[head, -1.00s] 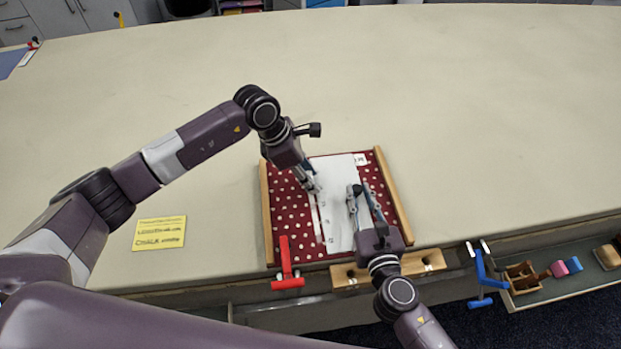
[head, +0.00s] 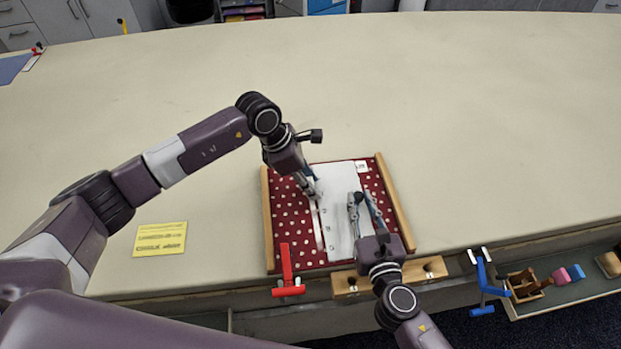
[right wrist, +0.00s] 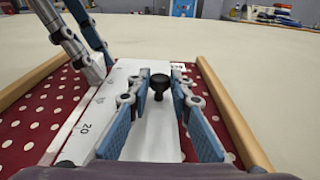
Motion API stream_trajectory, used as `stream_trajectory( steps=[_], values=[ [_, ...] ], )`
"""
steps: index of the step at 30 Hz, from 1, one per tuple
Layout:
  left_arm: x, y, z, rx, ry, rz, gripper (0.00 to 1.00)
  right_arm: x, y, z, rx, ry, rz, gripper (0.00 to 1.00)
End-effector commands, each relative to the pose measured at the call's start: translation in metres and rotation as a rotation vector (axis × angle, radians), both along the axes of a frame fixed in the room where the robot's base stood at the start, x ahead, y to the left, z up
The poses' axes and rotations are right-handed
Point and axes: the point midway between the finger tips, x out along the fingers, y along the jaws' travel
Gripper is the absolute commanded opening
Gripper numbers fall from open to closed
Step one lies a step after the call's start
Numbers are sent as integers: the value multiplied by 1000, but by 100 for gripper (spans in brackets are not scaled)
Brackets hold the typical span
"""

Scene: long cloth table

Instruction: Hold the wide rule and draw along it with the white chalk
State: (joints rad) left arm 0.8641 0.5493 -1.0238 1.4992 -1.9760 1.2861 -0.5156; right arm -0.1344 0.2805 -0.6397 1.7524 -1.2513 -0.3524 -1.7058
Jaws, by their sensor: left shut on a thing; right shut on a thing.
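The wide rule (head: 342,240) is a white plate with dark marks, lying lengthwise on a red cloth with white dots (head: 288,215). In the right wrist view the rule (right wrist: 120,85) has a black knob (right wrist: 159,84). My right gripper (head: 362,196) is shut on this knob; its fingers (right wrist: 159,88) stand either side of it. My left gripper (head: 314,194) is at the rule's left edge, shut on the white chalk, which its fingers mostly hide. It also shows in the right wrist view (right wrist: 98,72). A narrow white strip (head: 318,228) runs along the rule's left edge, seemingly a chalk line.
Wooden rails (head: 267,220) (head: 394,200) flank the cloth. A red clamp (head: 287,270) and a blue clamp (head: 482,280) sit at the table's front edge. A yellow note (head: 160,238) lies at left. An open drawer (head: 560,290) holds small items.

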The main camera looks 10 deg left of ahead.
Motion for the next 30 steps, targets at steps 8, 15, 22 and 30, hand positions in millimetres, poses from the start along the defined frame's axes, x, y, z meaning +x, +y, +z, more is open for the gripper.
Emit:
stream_trajectory(
  steps=[8, 15, 22, 30],
  values=[
    [-7, -2, -2, 2, 5, -1, 12, 0, 0, 0, 0, -1, 0, 0],
    [-18, -5, -1, 1, 5, -2, 12, 0, 0, 0, 0, -1, 0, 0],
    [-25, -7, 0, 1, 4, -2, 12, 0, 0, 0, 0, -1, 0, 0],
    [-32, -10, 0, 1, 3, -2, 12, 0, 0, 0, 0, 0, 0, 0]
  ],
)
